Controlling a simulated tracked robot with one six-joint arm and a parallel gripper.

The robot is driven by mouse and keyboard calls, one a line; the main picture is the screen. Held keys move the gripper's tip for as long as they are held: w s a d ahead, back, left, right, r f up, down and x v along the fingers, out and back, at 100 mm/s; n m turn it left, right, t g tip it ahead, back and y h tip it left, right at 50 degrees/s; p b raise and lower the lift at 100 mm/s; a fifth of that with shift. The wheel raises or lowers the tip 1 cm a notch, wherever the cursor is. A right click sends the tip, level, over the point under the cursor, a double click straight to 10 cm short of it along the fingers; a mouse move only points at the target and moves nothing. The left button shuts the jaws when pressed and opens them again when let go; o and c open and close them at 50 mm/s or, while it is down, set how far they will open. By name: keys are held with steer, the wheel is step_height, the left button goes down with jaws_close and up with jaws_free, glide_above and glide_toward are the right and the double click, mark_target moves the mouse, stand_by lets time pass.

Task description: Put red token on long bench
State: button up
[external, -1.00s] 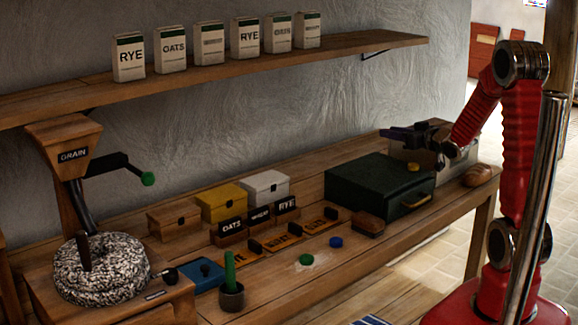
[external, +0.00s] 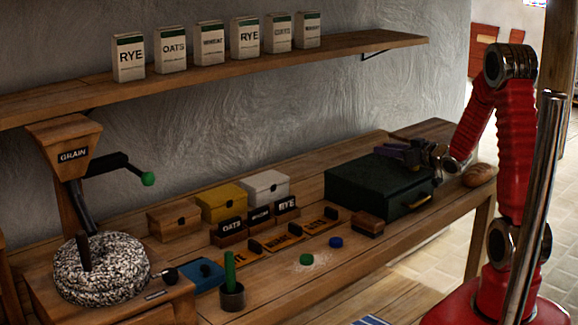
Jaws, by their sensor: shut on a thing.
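My gripper (external: 406,154) is low over the lid of the dark green case (external: 378,184), which stands on the long bench (external: 340,262) toward its right end. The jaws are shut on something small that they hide. A yellow token lay on the lid at about this spot a second ago and no longer shows, so it is most likely what I hold. I see no red token. A green token (external: 306,259) and a blue token (external: 336,242) lie apart on the bench in front of the case.
A brown block (external: 367,223) and a loaf (external: 479,175) flank the case. Coloured boxes (external: 221,201), label stands (external: 286,207) and a grain mill (external: 101,274) fill the left. A shelf (external: 215,75) with several packets hangs above. The bench front near the tokens has free room.

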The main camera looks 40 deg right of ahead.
mark_target(386, 173)
steer(key=shift+f, duration=0.95)
steer(key=shift+f, duration=2.1)
steer(key=shift+f, duration=0.1)
steer(key=o, duration=1)
